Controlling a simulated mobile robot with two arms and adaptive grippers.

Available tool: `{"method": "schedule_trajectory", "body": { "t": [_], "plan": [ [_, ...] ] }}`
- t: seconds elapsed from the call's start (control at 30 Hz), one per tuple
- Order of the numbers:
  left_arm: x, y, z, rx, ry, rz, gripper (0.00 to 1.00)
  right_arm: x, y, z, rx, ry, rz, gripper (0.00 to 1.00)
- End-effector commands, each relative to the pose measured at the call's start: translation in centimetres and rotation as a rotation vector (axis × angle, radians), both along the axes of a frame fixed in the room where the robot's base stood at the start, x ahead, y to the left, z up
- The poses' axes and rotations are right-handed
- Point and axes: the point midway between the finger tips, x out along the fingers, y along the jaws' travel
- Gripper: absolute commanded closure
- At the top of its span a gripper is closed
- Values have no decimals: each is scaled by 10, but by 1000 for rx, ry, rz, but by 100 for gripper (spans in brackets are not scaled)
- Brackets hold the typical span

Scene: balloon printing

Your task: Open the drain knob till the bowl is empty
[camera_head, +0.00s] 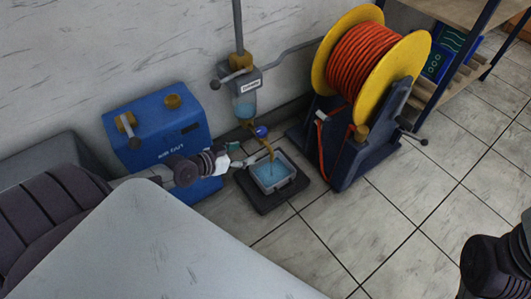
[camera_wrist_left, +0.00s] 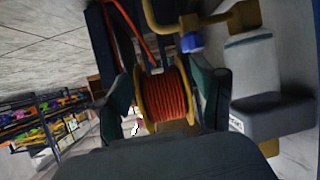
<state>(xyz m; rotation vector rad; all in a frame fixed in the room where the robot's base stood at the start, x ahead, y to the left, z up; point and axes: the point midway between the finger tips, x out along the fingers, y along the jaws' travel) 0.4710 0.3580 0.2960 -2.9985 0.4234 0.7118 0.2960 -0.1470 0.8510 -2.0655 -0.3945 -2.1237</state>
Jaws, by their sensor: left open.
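The clear bowl (camera_head: 245,107) hangs under a labelled grey housing on the wall pipe and holds some blue liquid. Below it, the blue drain knob (camera_head: 262,132) sits on a brass pipe. A thin blue stream (camera_head: 272,166) shows under the spout, above a grey tray (camera_head: 289,187) holding blue liquid. My left gripper (camera_head: 250,153) is open and empty, just below and left of the knob. In the left wrist view the knob (camera_wrist_left: 191,42) lies outside the fingers (camera_wrist_left: 165,88), beside the right one. The bowl (camera_wrist_left: 250,65) shows further right. Only part of my right arm shows at bottom right.
A blue air-outlet box (camera_head: 155,140) stands left of the bowl. A yellow reel (camera_head: 419,50) with orange hose (camera_head: 362,60) stands right of the tray. A shelf (camera_head: 465,12) is at upper right. The tiled floor (camera_head: 330,235) in front is clear.

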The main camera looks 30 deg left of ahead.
Motion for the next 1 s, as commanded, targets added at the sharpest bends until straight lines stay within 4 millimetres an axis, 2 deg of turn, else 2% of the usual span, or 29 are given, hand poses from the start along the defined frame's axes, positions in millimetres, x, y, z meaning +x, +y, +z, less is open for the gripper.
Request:
{"method": "schedule_trajectory", "body": {
  "t": [0.1, 0.6, 0.8, 1.0],
  "plan": [
    [-9, -23, -6, -8, 37, -37, 32, 0, 0, 0, 0, 0, 0, 100],
    [-58, -110, -22, 8, 212, -180, 32, 0, 0, 2, 0, 0, 0, 100],
    [-82, -140, -22, 38, 297, -215, 32, 0, 0, 5, 0, 0, 0, 100],
    [-105, -159, -19, 82, 387, -215, 32, 0, 0, 11, 0, 0, 0, 100]
  ]
}}
